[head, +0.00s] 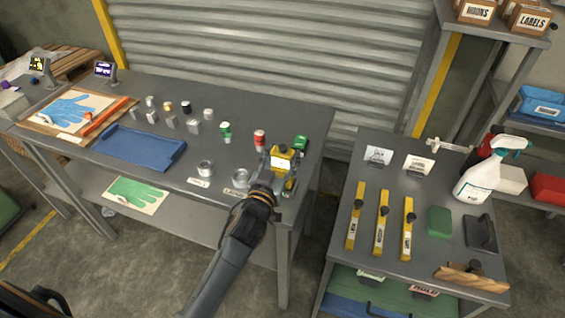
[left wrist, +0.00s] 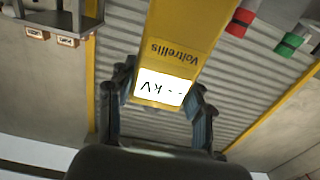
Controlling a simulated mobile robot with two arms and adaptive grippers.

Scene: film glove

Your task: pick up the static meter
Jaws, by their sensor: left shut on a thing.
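The static meter (head: 281,161) is a yellow handheld device with a white display, near the right end of the long grey workbench (head: 250,107). In the left wrist view the meter (left wrist: 176,45) appears upside down, with "Voltrellis" on its body and "-- kV" on its screen. My left gripper (head: 281,176) is shut on the meter, with one finger at each side of the screen. I cannot tell whether the meter's far end touches the bench. My right gripper is not in view.
A red-capped bottle (head: 260,140), a green-capped bottle (head: 226,132) and a green item (head: 300,143) stand close to the meter. A second table (head: 336,240) with yellow tools and a spray bottle (head: 478,180) stands right, across a gap.

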